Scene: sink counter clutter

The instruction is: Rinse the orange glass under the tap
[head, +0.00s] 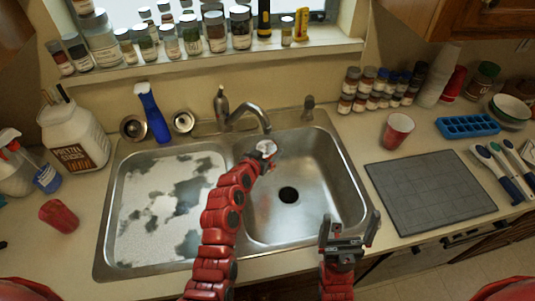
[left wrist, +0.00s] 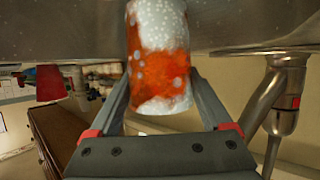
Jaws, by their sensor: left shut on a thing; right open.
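The orange glass (left wrist: 160,65) is between the fingers of my left gripper (head: 263,157), which is shut on it. White foam patches cover much of its orange side in the left wrist view. In the head view only its pale whitish end (head: 267,146) shows; the gripper hides the rest. The glass is over the back of the right basin, just below the tap (head: 248,115). The tap also shows in the left wrist view (left wrist: 285,95), beside the glass. No water stream is visible. My right gripper (head: 348,228) is open and empty near the sink's front right edge.
The left basin (head: 150,205) holds foamy white patches. The right basin (head: 310,170) is bare around its drain. A red cup (head: 58,215) is on the left counter. A red-and-white cup (head: 397,130) and grey mat (head: 430,190) are right.

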